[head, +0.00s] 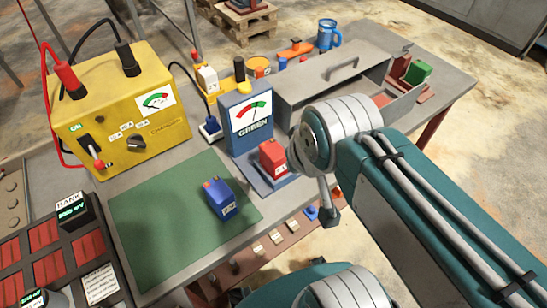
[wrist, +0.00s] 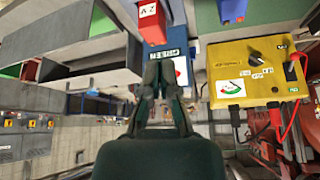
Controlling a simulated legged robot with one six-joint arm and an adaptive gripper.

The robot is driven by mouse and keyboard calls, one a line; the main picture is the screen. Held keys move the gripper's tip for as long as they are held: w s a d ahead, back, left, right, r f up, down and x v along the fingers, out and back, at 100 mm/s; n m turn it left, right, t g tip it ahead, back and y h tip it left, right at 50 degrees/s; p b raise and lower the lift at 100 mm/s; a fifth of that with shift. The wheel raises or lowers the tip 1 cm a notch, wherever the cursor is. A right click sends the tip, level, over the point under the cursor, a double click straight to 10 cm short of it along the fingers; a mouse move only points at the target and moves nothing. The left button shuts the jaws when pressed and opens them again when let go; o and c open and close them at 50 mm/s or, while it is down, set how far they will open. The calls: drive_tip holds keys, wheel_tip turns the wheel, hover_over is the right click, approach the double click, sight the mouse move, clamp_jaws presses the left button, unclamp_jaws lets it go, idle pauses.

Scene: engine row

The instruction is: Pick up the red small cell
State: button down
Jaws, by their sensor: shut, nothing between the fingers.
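The red small cell (head: 273,157) stands on the grey-blue base of the tester (head: 250,118), in front of its dial panel marked GREEN. In the wrist view the red cell (wrist: 151,22), with a white label on it, is at the top, beyond my fingertips. My gripper (wrist: 160,62) has its fingers together with nothing between them, apart from the cell. In the head view my arm comes in from the right and its wrist is just right of the cell; my fingertips cannot be made out there.
A blue cell (head: 221,200) stands on the green mat (head: 150,235). A yellow charger (head: 115,105) with red and black leads is at the left. A grey open toolbox (head: 335,78) stands behind my wrist. A white-and-yellow cell (head: 207,79) is behind the tester.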

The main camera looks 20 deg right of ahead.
drive_tip(key=shift+a, duration=0.3)
drive_tip(key=c, duration=1)
unclamp_jaws()
drive_tip(key=shift+a, duration=0.15)
drive_tip(key=o, duration=0.6)
drive_tip(key=shift+w, duration=0.3)
drive_tip(key=o, duration=0.4)
drive_tip(key=shift+w+d+g, duration=0.2)
drive_tip(key=shift+w+g, duration=0.1)
drive_tip(key=shift+w, duration=0.3)
drive_tip(key=n+g, duration=0.1)
drive_tip(key=g, duration=0.1)
approach(273, 158)
drive_tip(key=w+f+g, duration=0.1)
drive_tip(key=w+n+g, duration=0.1)
drive_tip(key=w, duration=0.1)
drive_tip(key=w+f+n+g, duration=0.1)
drive_tip(key=w, duration=0.1)
drive_tip(key=shift+d+f, duration=0.2)
drive_tip(key=shift+f, duration=0.1)
drive_tip(key=shift+w+f, duration=0.15)
drive_tip(key=shift+f, duration=0.05)
drive_tip(key=f, duration=1)
drive_tip(key=shift+d+f, duration=0.3)
drive_tip(key=shift+f, duration=0.05)
